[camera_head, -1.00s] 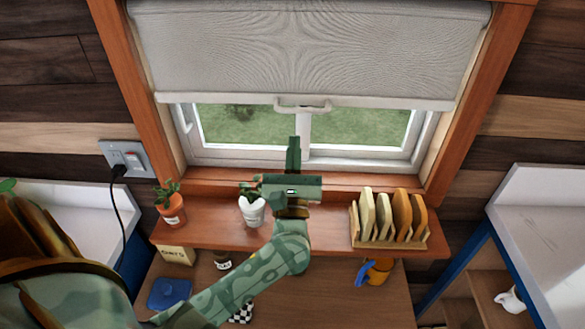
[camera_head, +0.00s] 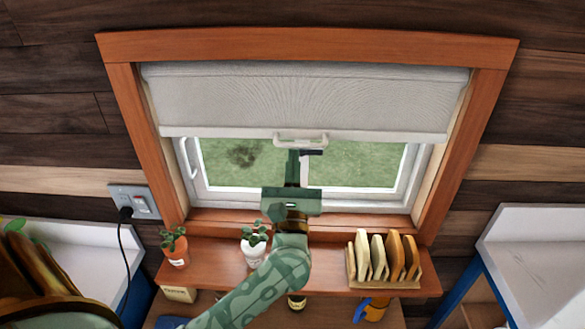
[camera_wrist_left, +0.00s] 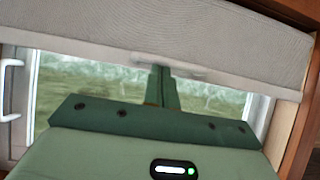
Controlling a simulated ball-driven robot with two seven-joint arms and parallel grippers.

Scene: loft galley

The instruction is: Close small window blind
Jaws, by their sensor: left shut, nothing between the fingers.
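The grey-white window blind (camera_head: 300,98) hangs partly down in the wooden frame. It covers the upper part of the window, and glass shows below it. A pale handle (camera_head: 301,140) is at the middle of its bottom bar. My left gripper (camera_head: 293,153) is shut and empty, with its fingertips just below or at the handle. In the left wrist view the blind (camera_wrist_left: 170,30) spans the top, and the shut fingers (camera_wrist_left: 161,70) overlap the handle area. I cannot tell whether they touch it. My right gripper is not in view.
A wooden shelf (camera_head: 210,262) below the window holds a terracotta pot plant (camera_head: 175,247), a white pot plant (camera_head: 253,246) and a rack of boards (camera_head: 383,258). An outlet with a black cord (camera_head: 133,202) is on the left wall. White-topped units stand at both sides.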

